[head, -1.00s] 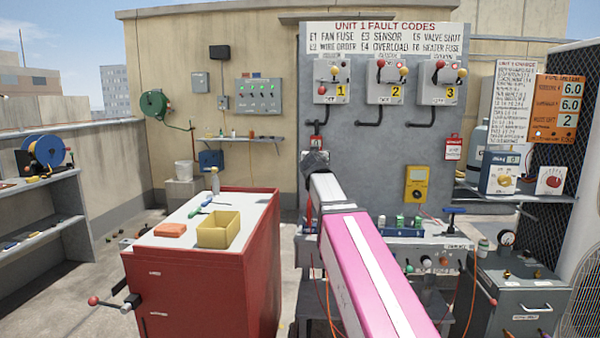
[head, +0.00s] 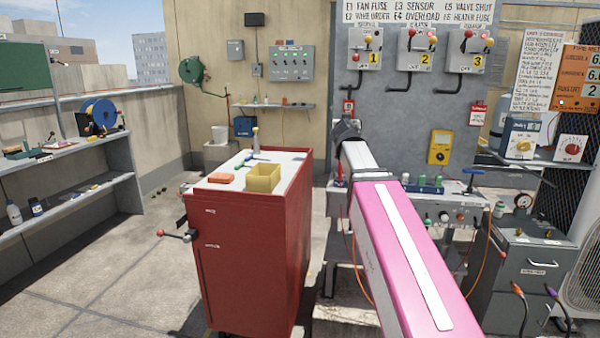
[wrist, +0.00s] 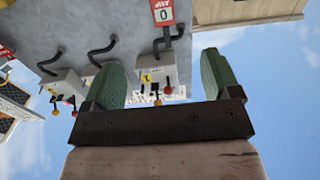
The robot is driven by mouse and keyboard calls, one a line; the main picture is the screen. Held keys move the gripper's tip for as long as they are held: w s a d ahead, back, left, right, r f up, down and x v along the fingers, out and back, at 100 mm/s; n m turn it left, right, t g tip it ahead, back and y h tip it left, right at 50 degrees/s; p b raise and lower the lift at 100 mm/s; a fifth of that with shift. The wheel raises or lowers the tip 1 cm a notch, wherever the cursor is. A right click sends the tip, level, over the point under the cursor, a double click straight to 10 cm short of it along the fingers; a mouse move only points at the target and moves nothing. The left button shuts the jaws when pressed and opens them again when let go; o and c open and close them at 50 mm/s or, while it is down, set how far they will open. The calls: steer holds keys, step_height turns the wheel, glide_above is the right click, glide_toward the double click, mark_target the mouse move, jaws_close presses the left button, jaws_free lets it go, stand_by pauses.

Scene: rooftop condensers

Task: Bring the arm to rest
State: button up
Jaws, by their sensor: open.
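My arm, pink with a white stripe, stretches forward in the head view toward the grey panel (head: 400,110). Its dark wrist end is in front of the panel's lower left; the fingers are hard to make out there. In the wrist view my gripper (wrist: 160,85) has its two green fingers wide apart with nothing between them. The panel and its numbered switch boxes (wrist: 150,85) show tilted behind the fingers.
A red cabinet (head: 250,250) with a yellow bin (head: 263,178) and an orange block (head: 221,178) on top stands left of my arm. Shelving (head: 60,160) is at far left. A grey cabinet (head: 525,270) stands at right.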

steer(key=s+d+f+g, duration=0.1)
steer(key=s+f+g, duration=0.2)
steer(key=f, duration=0.7)
steer(key=s+d+f+g, duration=0.2)
steer(key=f+g, duration=0.1)
steer(key=f, duration=0.8)
steer(key=s+d+f+g, duration=0.1)
steer(key=s+f+g, duration=0.2)
steer(key=f, duration=0.7)
steer(key=s+a+f+n+g+y, duration=0.2)
steer(key=s+f+g, duration=0.6)
steer(key=s+f, duration=1.3)
steer(key=shift+f+g+y, duration=0.3)
steer(key=shift+f+y, duration=0.2)
steer(key=shift+y, duration=0.2)
steer(key=shift+a, duration=0.1)
